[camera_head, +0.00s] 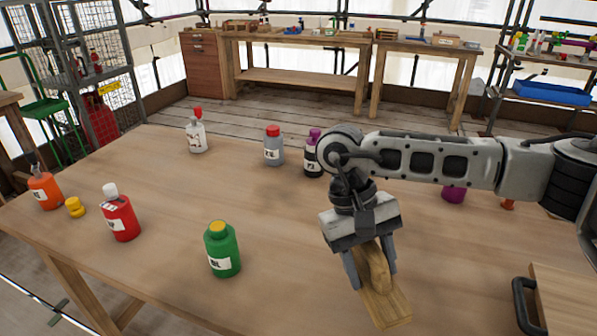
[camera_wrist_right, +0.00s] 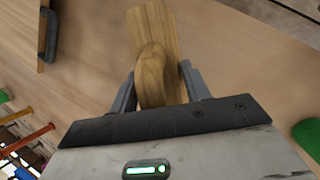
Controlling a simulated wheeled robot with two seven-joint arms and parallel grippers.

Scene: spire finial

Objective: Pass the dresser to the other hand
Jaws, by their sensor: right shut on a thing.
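The dresser looks like a wooden block (camera_head: 386,304) with a rounded wooden grip on top. My right gripper (camera_head: 370,272) is shut on the dresser's grip, with a finger on each side, over the front right of the table. In the right wrist view the dresser (camera_wrist_right: 152,60) sticks out beyond the fingers of the gripper (camera_wrist_right: 163,92). I cannot tell whether its underside touches the table. My left gripper is not in view.
On the wooden table (camera_head: 160,250) stand a green bottle (camera_head: 222,252), a red bottle (camera_head: 120,217), an orange bottle (camera_head: 44,190) and several others further back. A wooden box with a dark handle (camera_head: 524,305) is at the front right. The table's middle is clear.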

